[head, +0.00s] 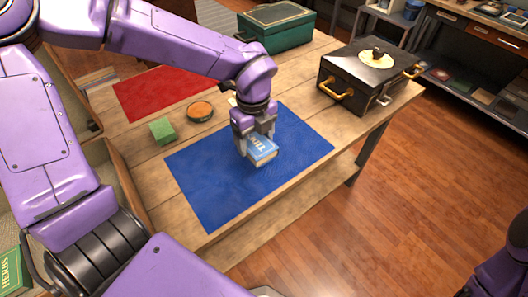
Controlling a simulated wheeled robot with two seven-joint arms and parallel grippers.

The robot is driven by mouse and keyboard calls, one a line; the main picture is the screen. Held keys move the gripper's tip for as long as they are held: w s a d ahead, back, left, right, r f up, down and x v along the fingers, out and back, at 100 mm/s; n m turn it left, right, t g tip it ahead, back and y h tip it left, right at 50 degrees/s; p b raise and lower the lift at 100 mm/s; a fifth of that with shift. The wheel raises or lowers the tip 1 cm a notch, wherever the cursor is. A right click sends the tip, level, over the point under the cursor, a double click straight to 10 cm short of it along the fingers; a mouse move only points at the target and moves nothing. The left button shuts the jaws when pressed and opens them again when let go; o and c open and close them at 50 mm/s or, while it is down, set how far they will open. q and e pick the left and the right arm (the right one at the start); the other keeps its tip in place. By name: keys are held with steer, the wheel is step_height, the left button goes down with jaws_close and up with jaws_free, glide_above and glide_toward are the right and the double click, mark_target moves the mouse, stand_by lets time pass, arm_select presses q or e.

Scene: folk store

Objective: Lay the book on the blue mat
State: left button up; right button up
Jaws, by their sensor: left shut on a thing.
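The book (263,155) is small, with a light blue cover and pale lettering. My left gripper (254,142) is shut on it and points down. The blue mat (205,188) lies flat on the wooden table, and the book is over its middle. I cannot tell whether the book touches the mat or hangs just above it. The gripper hides the far part of the book. My right gripper is not in view; only a dark purple piece of that arm shows at the bottom right.
A red mat (150,92), a green block (162,131) and a round orange-brown tin (200,111) are on the table (290,97). A green box (275,30) and a black case with brass handles (355,75) stand at the back. The blue mat is otherwise clear.

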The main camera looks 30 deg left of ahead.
mark_target(264, 139)
arm_select(q)
steer(key=w+f, duration=0.4)
steer(key=f, duration=0.1)
steer(key=shift+w+a+f+p, duration=0.1)
steer(key=shift+w+a+p, duration=0.2)
steer(key=shift+w, duration=0.1)
steer(key=f, duration=0.1)
steer(key=f+p, duration=0.1)
steer(key=f, duration=0.1)
steer(key=shift+w+d+f, duration=0.15)
steer(key=shift+w+f, duration=0.05)
steer(key=shift+f, duration=0.1)
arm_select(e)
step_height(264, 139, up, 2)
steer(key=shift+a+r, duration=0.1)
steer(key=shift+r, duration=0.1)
arm_select(q)
steer(key=shift+f, duration=0.2)
steer(key=o, duration=1.1)
steer(key=shift+r, duration=0.25)
step_height(264, 139, up, 12)
steer(key=shift+b, duration=0.75)
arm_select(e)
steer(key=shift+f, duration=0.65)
